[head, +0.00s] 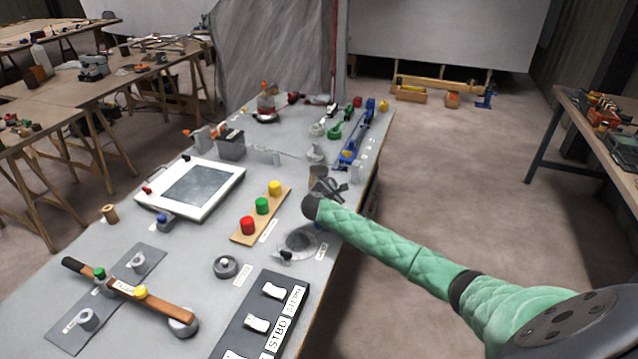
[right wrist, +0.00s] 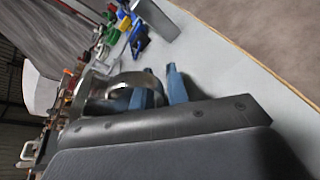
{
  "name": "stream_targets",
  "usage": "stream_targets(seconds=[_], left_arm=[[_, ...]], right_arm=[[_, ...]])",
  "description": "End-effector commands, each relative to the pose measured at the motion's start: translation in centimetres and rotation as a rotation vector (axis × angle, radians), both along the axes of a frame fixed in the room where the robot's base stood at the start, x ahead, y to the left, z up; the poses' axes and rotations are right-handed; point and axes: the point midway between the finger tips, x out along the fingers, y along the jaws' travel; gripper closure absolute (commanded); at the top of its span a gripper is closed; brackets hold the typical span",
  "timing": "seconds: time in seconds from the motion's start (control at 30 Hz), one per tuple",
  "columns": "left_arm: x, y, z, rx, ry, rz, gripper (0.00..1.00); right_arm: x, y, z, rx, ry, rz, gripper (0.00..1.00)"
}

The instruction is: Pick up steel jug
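The steel jug (head: 318,176) stands near the right edge of the grey bench, just beyond my right gripper. My green-sleeved right arm reaches in from the right, and its gripper (head: 335,190) is beside the jug and partly overlaps it. In the right wrist view, two blue fingers (right wrist: 159,90) stand apart, with curved shiny steel (right wrist: 120,82), apparently the jug, at the left finger and reaching into the gap. I cannot tell whether they touch. The jug's lower part is hidden. My left gripper is out of view.
Near the jug are a board with red, green and yellow knobs (head: 244,232), a round clear dish (head: 298,242) and blue rail-like parts (head: 356,140). A white framed panel (head: 150,205) lies further left.

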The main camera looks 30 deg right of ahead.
Motion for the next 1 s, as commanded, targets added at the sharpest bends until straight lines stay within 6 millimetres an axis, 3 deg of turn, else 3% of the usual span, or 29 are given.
stream_targets(seconds=[0.37,0.47,1.0], left_arm=[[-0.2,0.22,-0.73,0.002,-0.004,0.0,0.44],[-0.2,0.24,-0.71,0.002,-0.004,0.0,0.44],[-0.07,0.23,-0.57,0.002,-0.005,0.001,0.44]], right_arm=[[0.59,-0.82,-0.44,0.001,0.0,0.001,0.84],[0.59,-0.83,-0.43,0.001,0.0,0.001,1.0],[0.6,-0.83,-0.3,0.0,-0.001,0.0,1.0]])
